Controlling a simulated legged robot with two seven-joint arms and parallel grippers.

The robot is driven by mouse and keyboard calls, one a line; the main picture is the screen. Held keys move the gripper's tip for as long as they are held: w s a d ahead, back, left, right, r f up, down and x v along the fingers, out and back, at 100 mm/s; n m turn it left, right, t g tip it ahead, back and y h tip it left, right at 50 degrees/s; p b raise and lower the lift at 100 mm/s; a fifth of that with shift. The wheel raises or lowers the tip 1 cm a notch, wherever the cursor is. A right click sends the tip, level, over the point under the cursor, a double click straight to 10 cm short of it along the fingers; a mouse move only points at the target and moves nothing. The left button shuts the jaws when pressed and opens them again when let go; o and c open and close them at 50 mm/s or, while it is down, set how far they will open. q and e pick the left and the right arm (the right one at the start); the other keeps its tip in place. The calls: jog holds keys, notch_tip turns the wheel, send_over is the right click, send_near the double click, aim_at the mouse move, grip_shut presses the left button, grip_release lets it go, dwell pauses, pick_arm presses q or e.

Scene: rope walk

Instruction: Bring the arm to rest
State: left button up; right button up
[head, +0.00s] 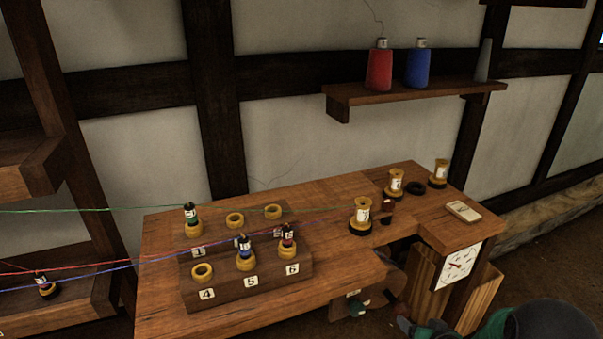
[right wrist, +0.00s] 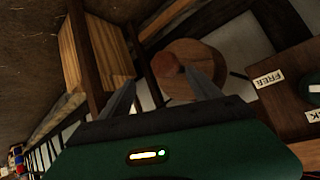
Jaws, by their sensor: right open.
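My right arm comes in at the bottom right of the head view, where a dark rounded part and some green of it show. Its gripper is low there, below the bench front and clear of the rack; its fingers are hard to make out. In the right wrist view my right gripper (right wrist: 160,92) is open, with two grey fingers spread and nothing between them. A round brown wooden piece (right wrist: 188,62) lies beyond the fingers. My left gripper is not in view.
A board marked FREE (right wrist: 280,105) is at the right of the wrist view. A shelf (head: 420,93) holds red and blue cones.

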jog(key=s+a+r+n+g, duration=0.1)
jog(key=s+a+r+g, duration=0.15)
jog(key=s+a, duration=0.4)
jog(key=s+a+r+n+g, duration=0.1)
jog(key=s+a+r+g, duration=0.15)
jog(key=s, duration=0.65)
jog(key=s+a+r+n+g, duration=0.1)
jog(key=s+a+r+g, duration=0.15)
jog(key=s+a, duration=0.4)
jog(key=w+p+v, duration=0.1)
jog(key=p+v, duration=0.7)
jog(key=p, duration=0.1)
jog(key=w+d+r+p+v, duration=0.1)
jog(key=w+p+v, duration=0.1)
jog(key=p+v, duration=0.7)
jog(key=shift+w+d+r+m+p, duration=0.15)
jog(key=shift+r+m+p, duration=0.15)
jog(key=shift+p, duration=0.5)
jog(key=shift+g, duration=0.25)
